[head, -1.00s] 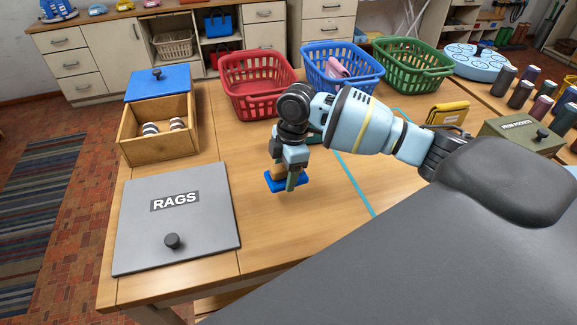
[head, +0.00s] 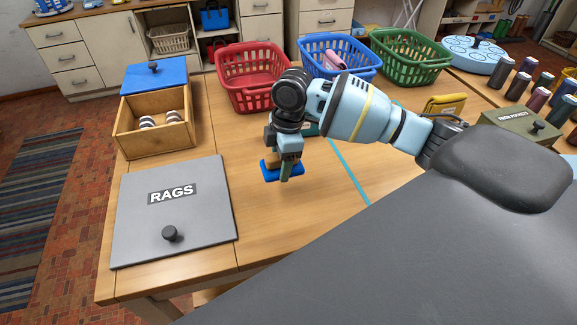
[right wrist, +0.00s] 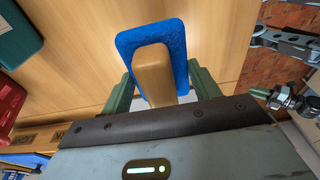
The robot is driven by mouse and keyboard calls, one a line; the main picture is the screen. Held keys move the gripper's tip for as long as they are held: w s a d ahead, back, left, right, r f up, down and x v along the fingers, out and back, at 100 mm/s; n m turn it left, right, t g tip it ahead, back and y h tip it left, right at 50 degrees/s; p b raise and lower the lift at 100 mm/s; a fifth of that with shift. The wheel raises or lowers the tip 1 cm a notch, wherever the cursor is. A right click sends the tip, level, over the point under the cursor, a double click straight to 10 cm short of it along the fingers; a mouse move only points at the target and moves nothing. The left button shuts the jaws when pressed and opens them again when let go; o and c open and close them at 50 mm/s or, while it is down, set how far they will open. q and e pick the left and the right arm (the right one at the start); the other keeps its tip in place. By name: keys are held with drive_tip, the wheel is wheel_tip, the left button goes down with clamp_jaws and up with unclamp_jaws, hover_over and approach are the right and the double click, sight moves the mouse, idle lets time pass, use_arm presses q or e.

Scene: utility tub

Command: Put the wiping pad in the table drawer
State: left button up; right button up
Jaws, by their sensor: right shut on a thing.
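The wiping pad is a blue slab with a wooden handle (head: 284,169); it also shows in the right wrist view (right wrist: 180,45). My right gripper (head: 286,165) is shut on its handle and holds it over the middle of the wooden table (head: 255,215). The green fingers (right wrist: 158,90) grip either side of the handle. Whether the pad touches the tabletop is hard to tell. I cannot make out the table drawer; the table's front is mostly hidden by my own body. A green-tipped part, apparently my left gripper (right wrist: 268,94), shows at the right wrist view's edge.
A grey RAGS lid (head: 205,225) lies at the front left. Behind it stands an open wooden box (head: 130,145) holding striped rolls, with a blue lid (head: 155,76). Red (head: 245,95), blue (head: 355,72) and green (head: 405,72) baskets line the back. The tabletop right of RAGS is clear.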

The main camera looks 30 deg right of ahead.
drive_tip(key=s+a+r+m+h, duration=0.1)
drive_tip(key=s+a+m, duration=0.2)
drive_tip(key=m, duration=0.4)
drive_tip(key=s+a+r+m+t, duration=0.1)
drive_tip(key=s+a+r+m, duration=0.1)
drive_tip(key=s+m, duration=0.4)
drive_tip(key=shift+a+r+m+h, duration=0.35)
drive_tip(key=shift+a+m, duration=0.2)
drive_tip(key=shift+m, duration=0.45)
drive_tip(key=shift+s+d, duration=0.1)
drive_tip(key=shift+s, duration=0.05)
